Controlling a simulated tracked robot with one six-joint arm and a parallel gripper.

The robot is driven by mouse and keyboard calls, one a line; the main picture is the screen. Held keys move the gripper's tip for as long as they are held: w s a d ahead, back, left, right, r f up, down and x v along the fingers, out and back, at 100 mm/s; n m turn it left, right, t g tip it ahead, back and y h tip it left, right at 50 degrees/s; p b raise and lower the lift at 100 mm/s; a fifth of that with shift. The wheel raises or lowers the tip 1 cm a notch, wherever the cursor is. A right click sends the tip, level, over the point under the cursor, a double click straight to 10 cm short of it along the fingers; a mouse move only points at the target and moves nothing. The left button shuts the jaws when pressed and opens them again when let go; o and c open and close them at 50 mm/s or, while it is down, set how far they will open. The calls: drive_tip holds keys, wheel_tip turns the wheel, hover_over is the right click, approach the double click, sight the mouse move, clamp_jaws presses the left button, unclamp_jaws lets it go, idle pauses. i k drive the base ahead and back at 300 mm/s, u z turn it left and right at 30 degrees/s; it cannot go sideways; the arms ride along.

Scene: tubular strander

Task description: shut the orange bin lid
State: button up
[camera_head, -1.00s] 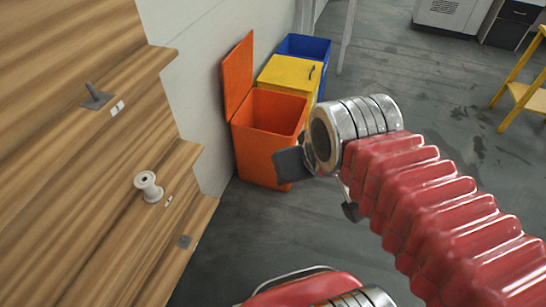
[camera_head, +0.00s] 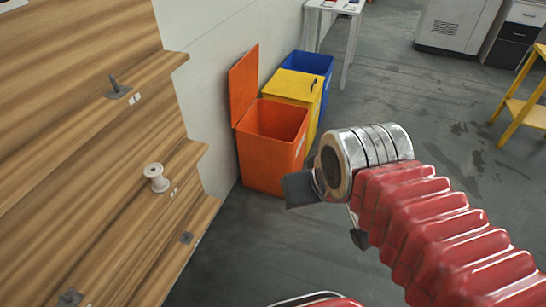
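The orange bin (camera_head: 266,160) stands on the floor against the pale wall, in the middle of the view. Its orange lid (camera_head: 244,84) is open, standing upright on the left, wall side, and the bin's mouth shows from above. My gripper (camera_head: 300,188) is in front of and to the right of the bin in the picture, apart from the lid. One dark flat finger shows clearly; the rest is hidden behind the silver wrist, so its opening cannot be told. Nothing is seen held.
A yellow bin (camera_head: 292,86) with a closed lid and a blue bin (camera_head: 310,64) stand behind the orange one. Wooden shelving (camera_head: 120,160) with a white spool (camera_head: 156,177) is at left. Grey floor (camera_head: 420,110) is clear to the right, with a yellow stand (camera_head: 520,96) at the edge.

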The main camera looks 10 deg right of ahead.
sight(243, 75)
drive_tip(key=u, duration=0.55)
drive_tip(key=i, duration=1)
drive_tip(key=z, duration=1)
